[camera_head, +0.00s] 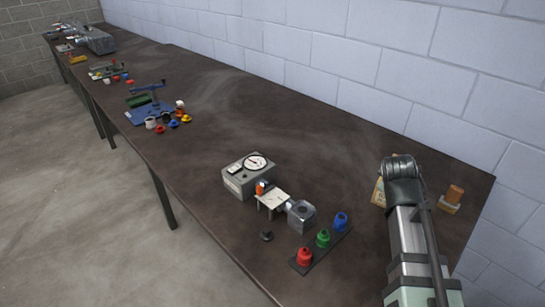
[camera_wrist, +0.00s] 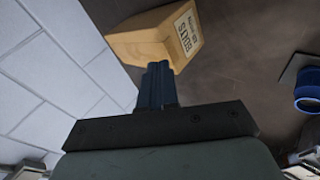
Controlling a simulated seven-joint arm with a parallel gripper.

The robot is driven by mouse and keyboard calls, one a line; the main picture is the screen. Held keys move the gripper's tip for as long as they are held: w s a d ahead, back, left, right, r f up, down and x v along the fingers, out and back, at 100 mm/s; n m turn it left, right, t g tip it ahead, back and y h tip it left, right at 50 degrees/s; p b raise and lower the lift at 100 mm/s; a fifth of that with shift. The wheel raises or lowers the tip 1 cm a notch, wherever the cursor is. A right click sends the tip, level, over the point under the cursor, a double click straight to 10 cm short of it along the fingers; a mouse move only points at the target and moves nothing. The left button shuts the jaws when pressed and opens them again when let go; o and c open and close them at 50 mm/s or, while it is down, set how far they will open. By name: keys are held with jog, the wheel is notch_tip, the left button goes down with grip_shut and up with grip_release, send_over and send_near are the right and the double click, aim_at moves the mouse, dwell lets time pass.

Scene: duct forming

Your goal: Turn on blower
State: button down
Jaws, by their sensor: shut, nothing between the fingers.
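No part in view is clearly marked as the blower, and I cannot tell which one it is. A grey box with a round dial (camera_head: 247,175) stands on the bench in the head view. In front of it are a small pale stand (camera_head: 272,199) with an orange-red part and a grey block with a round top (camera_head: 301,216). My gripper (camera_wrist: 158,70) is shut and empty in the wrist view, its dark fingers pressed together, pointing towards a cardboard box (camera_wrist: 150,38). In the head view my arm is at the right, apart from the dial box, and the fingers are not clearly seen.
Red (camera_head: 304,257), green (camera_head: 323,238) and blue (camera_head: 341,221) pieces stand on a dark strip. A black knob-like part (camera_head: 266,236) lies nearby. Small brown items (camera_head: 452,197) are by the wall. A blue vise-like tool (camera_head: 150,108) stands farther left.

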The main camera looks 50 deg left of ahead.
jog(key=s+a+r+g, duration=0.2)
jog(key=s+a+r, duration=0.2)
jog(key=s+a, duration=0.4)
jog(key=s+a+r+g, duration=0.3)
jog(key=s+a, duration=0.5)
jog(key=a, duration=0.9)
jog(key=s+a+r+g+y, duration=0.1)
jog(key=s+a+r+g, duration=0.1)
jog(key=s+a+r, duration=0.3)
jog(key=s+a, duration=0.4)
jog(key=a, duration=0.4)
jog(key=shift+a+g, duration=0.2)
jog(key=shift+g, duration=0.2)
jog(key=shift+s, duration=0.1)
send_over(237, 165)
jog(key=d, duration=0.1)
jog(key=f, duration=1.1)
jog(key=shift+s+f, duration=0.3)
jog(key=shift+f, duration=0.1)
jog(key=shift+w+f, duration=0.2)
jog(key=shift+f, duration=0.65)
